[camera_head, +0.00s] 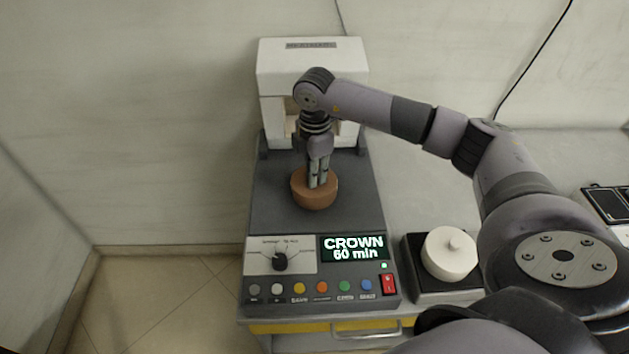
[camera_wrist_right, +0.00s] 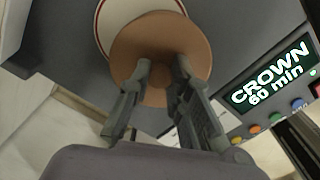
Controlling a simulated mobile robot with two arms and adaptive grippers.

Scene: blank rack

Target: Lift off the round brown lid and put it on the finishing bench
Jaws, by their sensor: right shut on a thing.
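The round brown lid (camera_head: 314,194) is over the dark top of the furnace unit (camera_head: 268,205), in front of its white tower. My right gripper (camera_head: 319,184) points down onto the middle of the lid and is shut on it. In the right wrist view, the fingertips (camera_wrist_right: 160,78) close on a small knob at the centre of the lid (camera_wrist_right: 195,42). A white disc with a reddish ring (camera_wrist_right: 104,28) shows past the lid's edge, beneath it. I cannot tell how large the gap is. My left gripper is out of view. No bench is labelled.
A white round lid with a knob (camera_head: 448,255) sits on a dark square tray (camera_head: 412,268) right of the unit. The control panel (camera_head: 315,270) reads "CROWN 60 min". A grey worktop (camera_head: 405,190) extends right, partly behind my right arm. A white tower (camera_head: 312,62) stands behind.

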